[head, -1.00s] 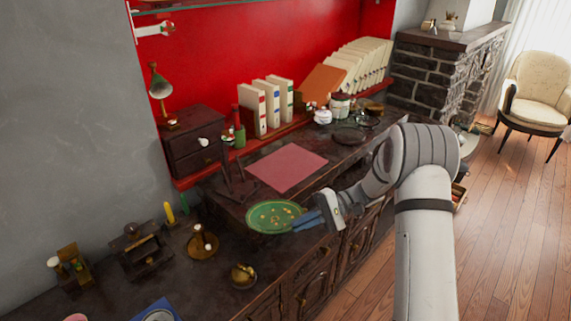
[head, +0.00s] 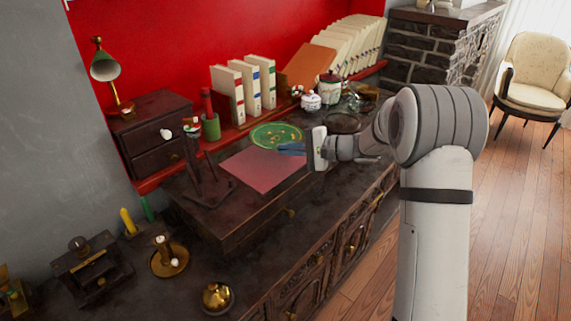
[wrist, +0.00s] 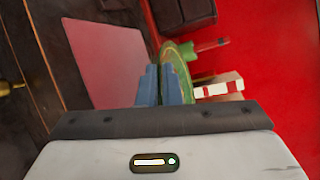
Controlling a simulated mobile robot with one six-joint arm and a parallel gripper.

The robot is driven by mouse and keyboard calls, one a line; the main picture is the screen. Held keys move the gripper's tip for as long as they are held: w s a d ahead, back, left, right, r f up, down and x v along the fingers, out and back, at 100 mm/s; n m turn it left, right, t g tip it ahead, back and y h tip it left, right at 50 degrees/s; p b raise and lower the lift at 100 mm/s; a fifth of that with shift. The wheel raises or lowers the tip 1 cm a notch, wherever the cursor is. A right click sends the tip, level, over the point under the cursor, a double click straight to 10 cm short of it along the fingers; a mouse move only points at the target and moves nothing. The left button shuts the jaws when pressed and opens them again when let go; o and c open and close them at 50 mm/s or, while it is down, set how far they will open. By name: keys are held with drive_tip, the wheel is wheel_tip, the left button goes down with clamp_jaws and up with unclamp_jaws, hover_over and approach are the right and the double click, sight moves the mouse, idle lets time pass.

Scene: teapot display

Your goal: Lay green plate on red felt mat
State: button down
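The green plate (head: 276,135) with yellowish spots is held at its rim by the blue fingers of my gripper (head: 291,149). In the head view it appears at the far edge of the red felt mat (head: 258,172), overlapping it in the picture; its height above the counter is hard to judge. In the wrist view the plate (wrist: 178,66) shows nearly edge-on beyond the fingers (wrist: 160,84), which are close together. The mat (wrist: 103,60) lies flat and bare to the left there.
White binders (head: 243,90), a white lidded pot (head: 311,101) and a canister (head: 329,88) stand behind the plate. A dark drawer box (head: 150,130), green cup (head: 211,128) and dark stand (head: 208,185) are left of the mat. A candle holder (head: 170,258) stands in front.

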sight(291, 176)
drive_tip(key=f, duration=0.3)
drive_tip(key=shift+w+d+f, duration=0.15)
drive_tip(key=shift+w+d, duration=0.05)
drive_tip(key=shift+d, duration=0.1)
wheel_tip(291, 176, down, 4)
drive_tip(key=shift+d+r, duration=0.1)
drive_tip(key=shift+r, duration=0.15)
drive_tip(key=c, duration=1.9)
unclamp_jaws()
